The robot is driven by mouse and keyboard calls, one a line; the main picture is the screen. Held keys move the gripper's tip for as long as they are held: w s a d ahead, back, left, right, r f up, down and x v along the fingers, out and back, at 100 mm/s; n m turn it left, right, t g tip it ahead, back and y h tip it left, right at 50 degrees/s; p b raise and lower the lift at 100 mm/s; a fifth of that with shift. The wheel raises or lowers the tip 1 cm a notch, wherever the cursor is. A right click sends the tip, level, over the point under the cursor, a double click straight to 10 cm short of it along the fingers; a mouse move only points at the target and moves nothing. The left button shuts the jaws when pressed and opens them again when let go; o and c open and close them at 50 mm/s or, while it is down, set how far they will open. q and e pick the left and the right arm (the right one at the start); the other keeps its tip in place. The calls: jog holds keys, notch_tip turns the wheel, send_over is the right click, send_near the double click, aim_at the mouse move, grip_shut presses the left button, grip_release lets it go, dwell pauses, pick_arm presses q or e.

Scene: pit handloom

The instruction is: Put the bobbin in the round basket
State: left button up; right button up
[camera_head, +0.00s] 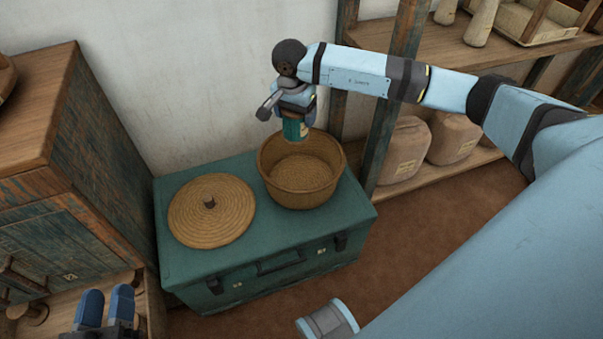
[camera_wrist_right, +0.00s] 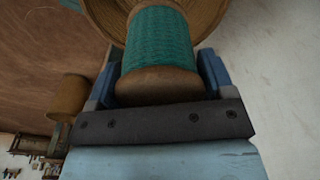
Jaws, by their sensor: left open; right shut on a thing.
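The bobbin (camera_head: 296,130), wound with green thread, is in my right gripper (camera_head: 296,122), which is shut on it above the back rim of the round basket (camera_head: 302,178). In the right wrist view, the bobbin (camera_wrist_right: 158,50) sits between the blue fingers, its wooden end towards the camera, with the basket's wall (camera_wrist_right: 105,18) behind it. The basket is woven, uncovered, and looks empty; it stands on a green trunk (camera_head: 270,255). My left gripper (camera_head: 105,308) is open and empty at the lower left, far from the basket.
A round woven lid (camera_head: 212,210) with a knob lies on the trunk left of the basket. A wooden cabinet (camera_head: 60,190) stands at the left. Shelves (camera_head: 440,150) with several sacks and cones are at the right. A pale wall is close behind my right gripper.

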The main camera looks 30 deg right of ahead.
aim_at(302, 133)
jog(key=d+f+m, duration=0.1)
jog(key=f+m, duration=0.1)
jog(key=f, duration=0.1)
jog(key=shift+d+b, duration=0.35)
jog(key=shift+b, duration=0.05)
notch_tip(302, 133, down, 4)
jog(key=shift+f+b, duration=0.2)
jog(key=shift+b, duration=0.45)
jog(key=shift+f+b, duration=1.95)
jog(key=shift+f, duration=4.8)
pick_arm(q)
jog(key=f, duration=0.1)
jog(key=d+f, duration=0.1)
jog(key=f+h, duration=0.1)
jog(key=shift+d+m+g, duration=0.25)
jog(key=shift+m+g, duration=0.15)
pick_arm(e)
jog(key=shift+r, duration=0.1)
